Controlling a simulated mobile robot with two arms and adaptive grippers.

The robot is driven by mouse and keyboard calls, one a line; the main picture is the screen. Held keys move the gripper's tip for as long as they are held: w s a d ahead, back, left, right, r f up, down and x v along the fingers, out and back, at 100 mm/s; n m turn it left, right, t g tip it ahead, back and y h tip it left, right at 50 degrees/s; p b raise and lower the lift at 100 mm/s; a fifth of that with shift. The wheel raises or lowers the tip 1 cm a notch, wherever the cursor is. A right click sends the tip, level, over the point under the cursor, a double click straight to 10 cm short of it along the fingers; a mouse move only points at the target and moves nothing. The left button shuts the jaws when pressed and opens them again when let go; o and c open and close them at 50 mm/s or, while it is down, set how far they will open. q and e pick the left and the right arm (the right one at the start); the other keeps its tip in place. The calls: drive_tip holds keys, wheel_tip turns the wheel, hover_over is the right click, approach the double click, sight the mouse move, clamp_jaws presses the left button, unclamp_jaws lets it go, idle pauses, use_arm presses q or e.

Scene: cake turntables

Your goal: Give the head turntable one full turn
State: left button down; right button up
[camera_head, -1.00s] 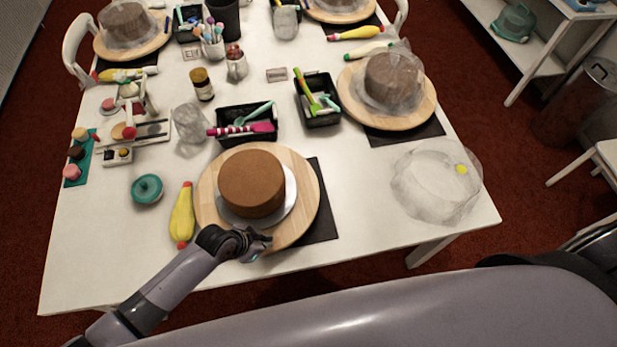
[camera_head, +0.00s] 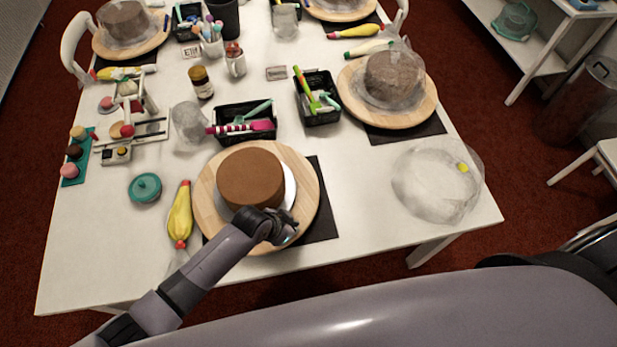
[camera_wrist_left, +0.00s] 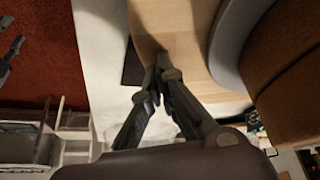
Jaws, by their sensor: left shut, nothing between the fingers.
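The turntable nearest me is a round wooden disc (camera_head: 305,185) with a white cake board (camera_head: 290,187) and a bare brown cake (camera_head: 249,178) on it. It stands on a dark mat (camera_head: 323,215). My left gripper (camera_head: 284,232) is shut and empty, low over the disc's near right edge, in front of the cake. In the left wrist view its fingertips (camera_wrist_left: 163,66) meet over the wooden disc (camera_wrist_left: 180,25) near its rim. I cannot tell whether they touch the wood. My right gripper is not in view.
A yellow piping bag (camera_head: 180,217) lies left of the disc. A teal-lidded pot (camera_head: 145,188) and a black tool bin (camera_head: 228,117) are close by. A clear cover (camera_head: 437,185) lies to the right. Other turntables with covered cakes stand farther back.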

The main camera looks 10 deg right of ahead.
use_arm(q)
drive_tip(key=shift+w+d, duration=0.25)
drive_tip(key=shift+d, duration=0.3)
drive_tip(key=shift+w+d, duration=0.25)
drive_tip(key=shift+d, duration=0.3)
wheel_tip(320, 180, up, 3)
drive_tip(key=shift+r+p, duration=0.1)
drive_tip(key=shift+p, duration=1.15)
